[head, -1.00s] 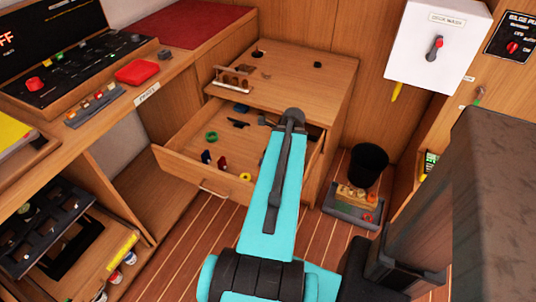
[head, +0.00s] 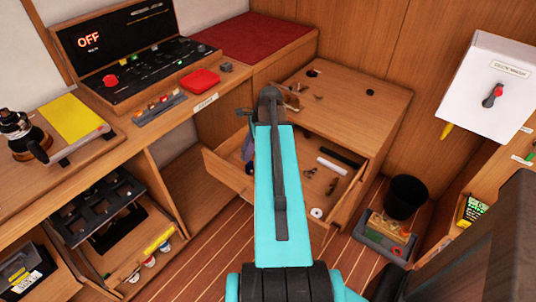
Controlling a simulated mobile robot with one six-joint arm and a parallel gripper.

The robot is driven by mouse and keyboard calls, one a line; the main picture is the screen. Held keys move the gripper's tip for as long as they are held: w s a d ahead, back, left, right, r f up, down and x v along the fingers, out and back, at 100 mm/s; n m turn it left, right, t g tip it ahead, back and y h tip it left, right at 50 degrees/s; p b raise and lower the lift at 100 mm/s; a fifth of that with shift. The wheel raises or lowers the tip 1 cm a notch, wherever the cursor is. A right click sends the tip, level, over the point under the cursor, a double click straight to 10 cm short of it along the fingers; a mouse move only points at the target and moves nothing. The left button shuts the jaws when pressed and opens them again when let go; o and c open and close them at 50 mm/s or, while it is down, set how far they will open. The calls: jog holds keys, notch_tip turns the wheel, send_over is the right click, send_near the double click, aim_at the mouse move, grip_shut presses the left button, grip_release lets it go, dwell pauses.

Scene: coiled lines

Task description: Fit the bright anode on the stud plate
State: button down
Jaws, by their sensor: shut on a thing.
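My turquoise arm reaches away from me up the middle of the head view, and its dark wrist end is in front of the open drawer (head: 250,187) and cabinet. The jaws and whatever they hold are hidden behind the arm. I cannot pick out the bright anode for certain. A small white ring (head: 317,213) lies near the drawer's front right corner, but I cannot tell what it is. I cannot identify the stud plate either.
The drawer also holds a white tube (head: 332,165), a black tube (head: 339,156) and small dark parts. A black bin (head: 405,196) and a tray (head: 383,246) stand right of it. A panel reading OFF (head: 120,50) and a red block (head: 200,80) are on the left counter.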

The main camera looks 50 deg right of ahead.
jog(key=w+a+r+n+g+p, duration=0.2)
jog(key=w+a+r+n+p, duration=0.2)
jog(key=a+r, duration=0.4)
jog(key=w+a+r+n+g+p, duration=0.2)
jog(key=w+a+r+n+p, duration=0.2)
jog(key=a, duration=1.4)
jog(key=w+a+r+n+g+p, duration=0.1)
jog(key=w+a+r+n+p, duration=0.3)
jog(key=w+a+r+n, duration=0.4)
jog(key=w+a+r, duration=0.3)
jog(key=a+r, duration=0.2)
jog(key=r, duration=0.1)
jog(key=shift+w+a+r+n+g, duration=0.2)
jog(key=shift+w+a+n+g, duration=0.1)
jog(key=shift+a+g, duration=0.1)
jog(key=shift+s, duration=0.15)
